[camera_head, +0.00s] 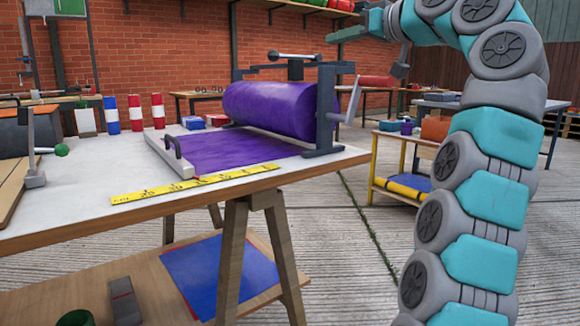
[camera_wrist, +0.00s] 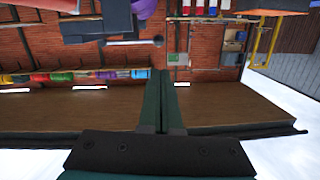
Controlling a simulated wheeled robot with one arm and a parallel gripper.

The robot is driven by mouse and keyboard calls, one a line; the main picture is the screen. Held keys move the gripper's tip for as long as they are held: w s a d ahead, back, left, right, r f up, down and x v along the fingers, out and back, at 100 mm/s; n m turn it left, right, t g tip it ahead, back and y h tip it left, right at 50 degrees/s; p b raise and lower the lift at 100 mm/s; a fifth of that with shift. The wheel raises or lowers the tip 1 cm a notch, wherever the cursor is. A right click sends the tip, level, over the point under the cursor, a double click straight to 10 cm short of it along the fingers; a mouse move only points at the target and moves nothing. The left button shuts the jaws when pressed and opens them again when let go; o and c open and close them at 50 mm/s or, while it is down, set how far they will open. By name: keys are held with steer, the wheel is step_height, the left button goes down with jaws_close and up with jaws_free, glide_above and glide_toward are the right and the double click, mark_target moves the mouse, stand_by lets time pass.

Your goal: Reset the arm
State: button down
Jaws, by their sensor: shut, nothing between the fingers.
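My arm (camera_head: 490,190) rises on the right of the head view in teal and grey segments and bends left at the top. My gripper (camera_head: 332,37) points left, high above the workbench and near the brick wall. In the wrist view my gripper (camera_wrist: 168,84) has its two dark green fingers together, with nothing held between them. The fingers stand in front of a brown shelf board and the brick wall, apart from both as far as I can tell.
A workbench (camera_head: 60,205) carries a purple roll (camera_head: 270,108) in a crank frame and a yellow ruler (camera_head: 195,184). A wooden trolley (camera_head: 405,185) stands behind my arm. A wall shelf (camera_head: 300,7) with coloured rolls is near my gripper. Concrete floor is open at centre right.

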steer(key=s+a+f+m+g+h, duration=0.1)
steer(key=s+a+f+m+g, duration=0.15)
steer(key=f, duration=0.65)
steer(key=s+a+f+m+g+h, duration=0.1)
steer(key=s+a+f+g+h, duration=0.15)
steer(key=f, duration=0.55)
steer(key=s+f+m+g+h, duration=0.1)
steer(key=s+f+g, duration=0.1)
steer(key=s+f, duration=0.65)
steer(key=s+f+g+h, duration=0.25)
steer(key=s+f, duration=0.35)
steer(key=f, duration=0.5)
steer(key=s+d+f+m+g+h, duration=0.1)
steer(key=s+d+f+g+h, duration=0.3)
steer(key=s+f, duration=0.8)
steer(key=s+d+f+m+g, duration=0.1)
steer(key=s+d+f, duration=0.65)
steer(key=s, duration=0.75)
step_height(320, 180, up, 11)
steer(key=a+p, duration=0.1)
steer(key=p, duration=1.1)
steer(key=shift+w+a+p, duration=0.25)
steer(key=shift+p, duration=0.1)
